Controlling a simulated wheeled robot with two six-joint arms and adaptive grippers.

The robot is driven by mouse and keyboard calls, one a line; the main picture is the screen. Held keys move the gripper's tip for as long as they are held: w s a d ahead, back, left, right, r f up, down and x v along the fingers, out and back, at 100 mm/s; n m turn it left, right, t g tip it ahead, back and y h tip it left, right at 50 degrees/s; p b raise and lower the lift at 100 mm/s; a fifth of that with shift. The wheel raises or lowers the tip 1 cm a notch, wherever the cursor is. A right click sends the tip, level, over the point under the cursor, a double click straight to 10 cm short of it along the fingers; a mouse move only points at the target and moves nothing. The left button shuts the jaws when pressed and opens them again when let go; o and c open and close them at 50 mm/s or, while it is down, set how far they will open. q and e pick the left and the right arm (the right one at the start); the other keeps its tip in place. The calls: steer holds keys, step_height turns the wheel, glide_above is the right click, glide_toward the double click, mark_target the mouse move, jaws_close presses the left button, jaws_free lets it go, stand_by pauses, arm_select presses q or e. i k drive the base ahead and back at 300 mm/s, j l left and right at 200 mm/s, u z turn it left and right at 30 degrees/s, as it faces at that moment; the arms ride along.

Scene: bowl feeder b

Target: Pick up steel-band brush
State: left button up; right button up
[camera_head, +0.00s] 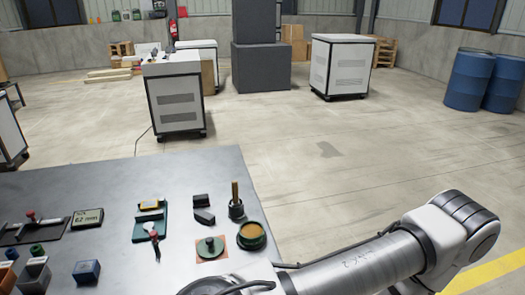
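An upright tan-brown handle (235,192) stands in a small dark round holder (237,211) near the right edge of the metal table. It may be the steel-band brush, but its bristles and any steel band cannot be made out. My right arm comes in from the right and crosses the lower right of the view, in front of the table's near right part. Its gripper does not show. My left arm and gripper are not in view.
Beside the holder on the table (110,180) are a round green container (251,236), dark blocks (203,208), an orange plate (212,247) with a green knobbed disc, and a green fixture (149,220). A display (87,218) and blue block (87,272) are left. The table's back is clear.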

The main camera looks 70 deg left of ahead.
mark_target(235, 191)
steer(key=i+u, duration=0.2)
steer(key=u, duration=0.2)
steer(key=i+u, duration=0.2)
steer(key=u, duration=0.25)
steer(key=i+l+u, duration=0.15)
steer(key=u, duration=0.25)
steer(key=i+l+u, duration=0.15)
steer(key=u, duration=0.3)
